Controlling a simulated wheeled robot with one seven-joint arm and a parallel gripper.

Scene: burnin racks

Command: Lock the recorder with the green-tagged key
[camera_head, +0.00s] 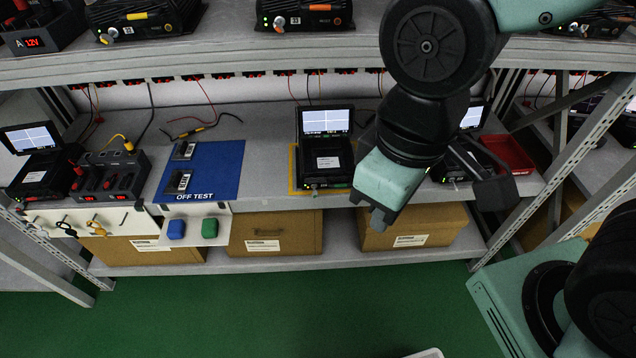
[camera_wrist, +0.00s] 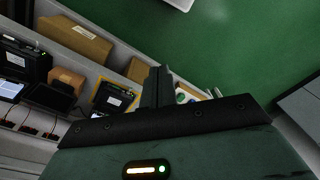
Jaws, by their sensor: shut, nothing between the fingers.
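A black recorder (camera_head: 326,160) with a lit screen stands open on a yellow-edged mat on the middle shelf. A small silver piece and a green strip show on its front edge; I cannot tell whether the silver piece is a key. Several small keys with tags hang on a white panel (camera_head: 125,220) at the left; I cannot make out a green tag among them. My gripper (camera_head: 379,221) is shut and empty, pointing down in front of the shelf edge, right of the recorder. In the wrist view its shut fingers (camera_wrist: 157,86) show beside a black unit on yellow (camera_wrist: 112,97).
A blue OFF TEST mat (camera_head: 205,169) holds two small dark devices. A blue pad (camera_head: 176,229) and a green pad (camera_head: 210,227) are on a white panel below. A red tray (camera_head: 507,153) is at the right. Cardboard boxes (camera_head: 275,231) fill the lower shelf.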

